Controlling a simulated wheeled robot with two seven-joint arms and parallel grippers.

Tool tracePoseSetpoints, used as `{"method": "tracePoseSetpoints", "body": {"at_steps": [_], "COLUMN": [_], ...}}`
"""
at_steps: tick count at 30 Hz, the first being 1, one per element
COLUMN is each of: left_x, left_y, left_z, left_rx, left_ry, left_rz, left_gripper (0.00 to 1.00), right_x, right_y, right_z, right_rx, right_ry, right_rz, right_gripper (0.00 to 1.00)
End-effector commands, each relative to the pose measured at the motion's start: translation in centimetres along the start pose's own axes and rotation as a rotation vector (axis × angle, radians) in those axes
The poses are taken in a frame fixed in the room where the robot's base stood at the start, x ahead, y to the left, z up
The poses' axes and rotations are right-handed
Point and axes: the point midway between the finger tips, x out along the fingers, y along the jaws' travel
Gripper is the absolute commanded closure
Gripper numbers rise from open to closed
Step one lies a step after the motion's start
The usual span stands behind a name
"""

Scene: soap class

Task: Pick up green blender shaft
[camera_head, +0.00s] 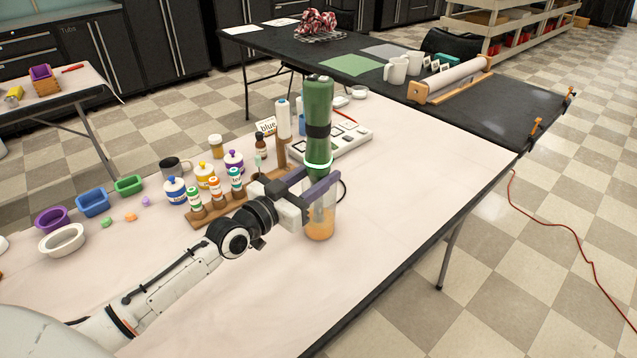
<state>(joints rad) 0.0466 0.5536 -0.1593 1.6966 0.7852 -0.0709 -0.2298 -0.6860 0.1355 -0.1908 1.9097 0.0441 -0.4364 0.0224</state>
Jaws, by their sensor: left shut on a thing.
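The green blender shaft (318,103) stands upright near the right part of the pink-white table (390,215). It has a black band around its middle and a pale ring lower down. Its lower end goes down into a clear cup (320,228) with orange contents at the bottom. My left gripper (325,185) reaches in from the left and is shut around the lower part of the shaft, just above or at the cup's rim. The fingers hide part of the shaft there. My right gripper does not show.
A wooden rack (210,213) with small bottles stands left of the cup. A white tray (345,143) lies behind the shaft. Colored bowls, including a white bowl (62,240), are at the left. The table's front right is clear. A black table (490,110) adjoins behind.

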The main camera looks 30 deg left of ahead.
Motion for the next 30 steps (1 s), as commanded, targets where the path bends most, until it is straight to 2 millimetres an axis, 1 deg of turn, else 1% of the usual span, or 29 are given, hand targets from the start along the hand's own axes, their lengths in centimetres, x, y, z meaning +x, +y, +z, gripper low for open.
{"method": "tracePoseSetpoints", "body": {"at_steps": [1,5,8,24,30], "left_x": [0.1,0.1,0.1,0.0,0.0], "left_y": [0.0,0.0,0.0,0.0,0.0], "left_z": [-0.9,-2.0,-3.3,-12.2,-15.0], "left_rx": [0.001,0.0,0.0,0.003,0.003], "left_ry": [0.014,0.013,0.014,0.016,0.014], "left_rz": [-0.001,0.0,-0.001,-0.001,-0.001], "left_gripper": [0.97,0.97,0.97,0.97,0.97], "right_x": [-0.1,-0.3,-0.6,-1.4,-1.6], "right_y": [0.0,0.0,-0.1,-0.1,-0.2], "right_z": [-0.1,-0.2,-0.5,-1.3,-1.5], "right_rx": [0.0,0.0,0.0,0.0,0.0], "right_ry": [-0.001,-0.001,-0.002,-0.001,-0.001], "right_rz": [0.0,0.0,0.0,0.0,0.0], "right_gripper": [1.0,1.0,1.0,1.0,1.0]}}
